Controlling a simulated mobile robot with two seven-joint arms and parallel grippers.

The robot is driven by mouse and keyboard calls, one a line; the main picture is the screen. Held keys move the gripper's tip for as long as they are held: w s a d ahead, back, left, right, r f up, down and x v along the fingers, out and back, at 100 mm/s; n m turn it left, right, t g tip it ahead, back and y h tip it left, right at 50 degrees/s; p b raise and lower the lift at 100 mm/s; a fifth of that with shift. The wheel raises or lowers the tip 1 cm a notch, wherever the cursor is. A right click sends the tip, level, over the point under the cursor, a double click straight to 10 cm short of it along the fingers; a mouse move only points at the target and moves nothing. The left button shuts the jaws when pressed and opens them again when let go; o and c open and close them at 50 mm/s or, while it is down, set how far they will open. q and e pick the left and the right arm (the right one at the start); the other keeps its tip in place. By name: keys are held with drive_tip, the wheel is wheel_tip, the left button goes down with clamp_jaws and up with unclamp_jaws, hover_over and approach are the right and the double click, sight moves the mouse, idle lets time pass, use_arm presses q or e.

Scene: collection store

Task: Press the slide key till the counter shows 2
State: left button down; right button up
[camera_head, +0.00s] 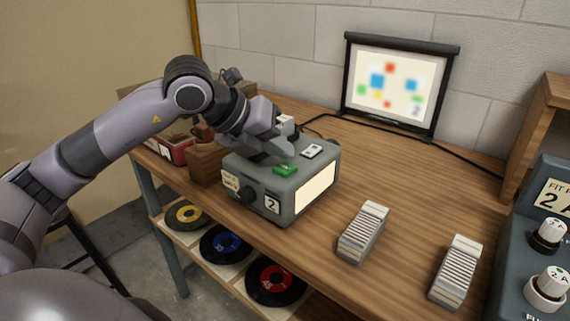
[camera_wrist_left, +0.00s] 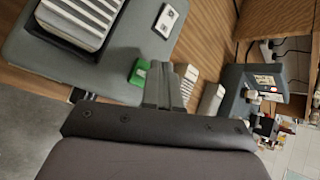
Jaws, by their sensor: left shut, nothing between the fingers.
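The grey slide projector (camera_head: 319,165) stands on the wooden bench, with a lit cream panel on its side. Its green slide key (camera_head: 284,170) is on top near the front edge; it also shows in the left wrist view (camera_wrist_left: 139,72). The counter (camera_head: 272,204) on the front face reads 2. My left gripper (camera_head: 284,153) is shut and empty, its fingertips just above and behind the green key in the head view. In the left wrist view the fingers (camera_wrist_left: 165,84) overlap the key's right side. I cannot tell whether they touch it. My right gripper is not in view.
A white slide button or plate (camera_head: 312,151) lies on the projector's top. Two ribbed slide trays (camera_head: 363,232) (camera_head: 455,272) lie on the bench. A screen (camera_head: 392,83) with a blurred picture stands behind. A grey control box (camera_head: 545,210) is at right.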

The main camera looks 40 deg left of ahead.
sight(280, 168)
use_arm(q)
wheel_tip(280, 168, up, 5)
drive_tip(key=p, duration=0.4)
idle(0.4)
idle(0.6)
